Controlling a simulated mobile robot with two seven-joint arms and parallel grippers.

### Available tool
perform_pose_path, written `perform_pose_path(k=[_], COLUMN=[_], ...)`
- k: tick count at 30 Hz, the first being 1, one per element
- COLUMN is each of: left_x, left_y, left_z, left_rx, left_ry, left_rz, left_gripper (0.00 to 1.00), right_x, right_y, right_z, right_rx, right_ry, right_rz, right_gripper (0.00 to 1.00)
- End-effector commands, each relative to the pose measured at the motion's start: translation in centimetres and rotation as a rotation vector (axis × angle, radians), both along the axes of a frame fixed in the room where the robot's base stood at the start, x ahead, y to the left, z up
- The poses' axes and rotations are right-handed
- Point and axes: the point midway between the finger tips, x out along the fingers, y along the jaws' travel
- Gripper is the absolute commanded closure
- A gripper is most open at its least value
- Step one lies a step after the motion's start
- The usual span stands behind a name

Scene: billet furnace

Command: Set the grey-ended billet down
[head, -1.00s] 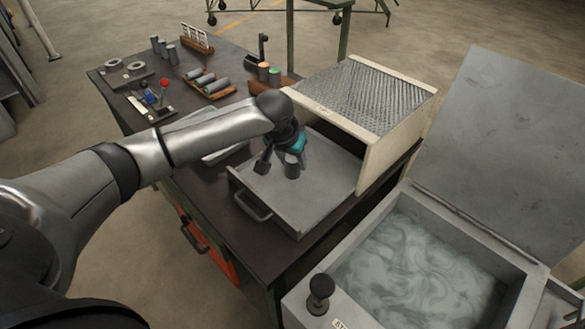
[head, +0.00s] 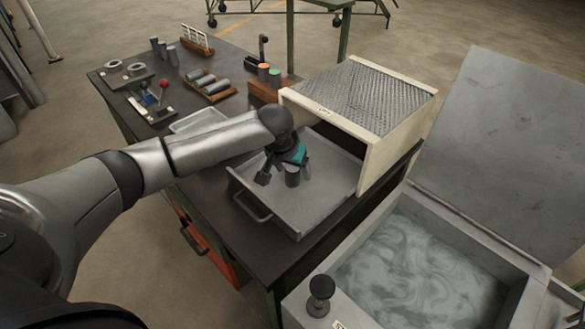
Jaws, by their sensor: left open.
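A grey-ended billet (head: 292,178) stands upright on the floor of the pulled-out grey drawer tray (head: 310,205), in front of the cream-sided box with a mesh top. My left gripper (head: 285,175) is open over the tray. One dark finger is left of the billet and the other is at its right. The teal part of the gripper is just above the billet and partly hides its top. I cannot tell whether a finger touches it. My right gripper is out of view.
The mesh-topped box (head: 365,95) stands behind the tray. A rack with grey billets (head: 208,85), a wooden block with orange- and green-ended billets (head: 268,75) and a shallow pale tray (head: 198,120) are on the bench. An open liquid-filled tank (head: 415,270) is at right.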

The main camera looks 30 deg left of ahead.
Motion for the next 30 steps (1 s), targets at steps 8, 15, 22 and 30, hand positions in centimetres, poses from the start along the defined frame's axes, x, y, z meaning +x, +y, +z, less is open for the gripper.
perform_pose_path(k=[8,15,22,30], left_x=[-0.5,-2.2,-3.8,-4.6], left_y=[0.0,-0.1,-0.2,-0.2], left_z=[1.7,5.9,9.7,11.4], left_rx=[0.000,0.000,0.000,0.000], left_ry=[-0.001,-0.003,-0.002,0.000], left_rz=[-0.001,-0.002,-0.001,0.000], left_gripper=[0.21,0.21,0.21,0.21], right_x=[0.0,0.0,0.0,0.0], right_y=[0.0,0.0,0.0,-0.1], right_z=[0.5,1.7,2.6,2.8], right_rx=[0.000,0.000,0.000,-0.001], right_ry=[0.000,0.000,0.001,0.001], right_rz=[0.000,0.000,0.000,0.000], right_gripper=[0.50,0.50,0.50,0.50])
